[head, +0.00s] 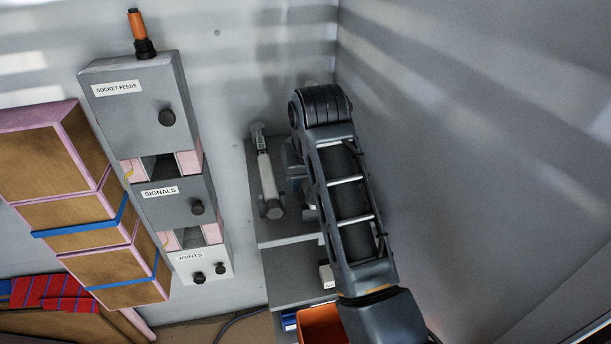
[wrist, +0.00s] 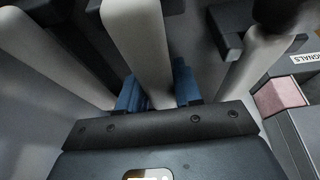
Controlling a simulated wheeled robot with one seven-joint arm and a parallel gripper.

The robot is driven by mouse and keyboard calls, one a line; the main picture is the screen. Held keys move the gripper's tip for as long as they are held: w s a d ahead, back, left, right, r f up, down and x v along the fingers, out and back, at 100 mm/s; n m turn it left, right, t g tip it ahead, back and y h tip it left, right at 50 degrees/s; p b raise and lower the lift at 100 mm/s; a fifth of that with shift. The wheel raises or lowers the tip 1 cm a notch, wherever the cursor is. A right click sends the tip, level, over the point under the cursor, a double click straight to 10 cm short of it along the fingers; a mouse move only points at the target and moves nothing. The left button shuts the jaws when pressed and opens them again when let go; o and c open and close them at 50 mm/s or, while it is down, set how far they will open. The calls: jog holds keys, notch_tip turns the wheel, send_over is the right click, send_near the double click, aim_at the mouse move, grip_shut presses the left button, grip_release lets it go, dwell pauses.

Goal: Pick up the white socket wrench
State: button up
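In the wrist view, three pale wrench-like tools show: one at the left (wrist: 52,52), one in the middle (wrist: 142,45) and one at the right (wrist: 252,68). I cannot tell by colour alone which is the white socket wrench. The blue fingertips of my gripper (wrist: 158,96) are on either side of the middle tool's pale shaft, close to it. Whether they press on it is unclear. In the head view, one pale tool (head: 266,178) with a dark grey end hangs upright on the grey rack (head: 283,228). My arm hides most of my gripper and the other tools there.
Grey boxes marked SOCKET FEEDS (head: 130,112), SIGNALS (head: 173,206) and JOINTS (head: 202,262) stand left of the rack. An orange bin (head: 318,325) is below it. A bare grey wall (head: 470,130) is close on the right.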

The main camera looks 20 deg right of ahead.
grip_shut()
jog(key=shift+r, duration=0.1)
notch_tip(320, 180, up, 8)
jog(key=shift+w+b, duration=0.1)
jog(key=shift+b, duration=0.35)
jog(key=shift+r+p, duration=0.45)
jog(key=shift+r, duration=0.5)
grip_release()
grip_shut()
